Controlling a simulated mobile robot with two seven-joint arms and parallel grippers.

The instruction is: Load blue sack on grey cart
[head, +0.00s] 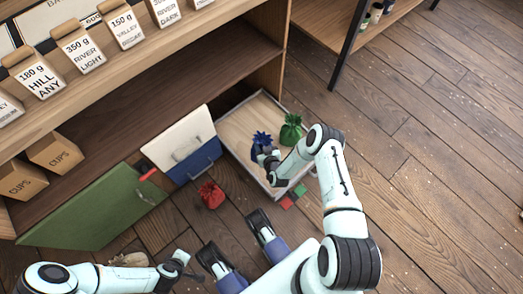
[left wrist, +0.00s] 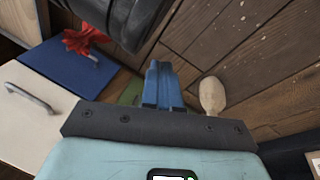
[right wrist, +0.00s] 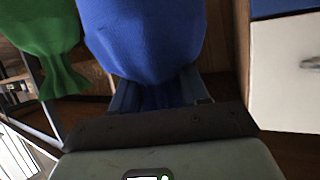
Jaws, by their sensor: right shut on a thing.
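A red sack (head: 211,194) lies on the floor left of the cart. Red and green squares (head: 287,203) lie by the cart's near side. The floor at right is clear.

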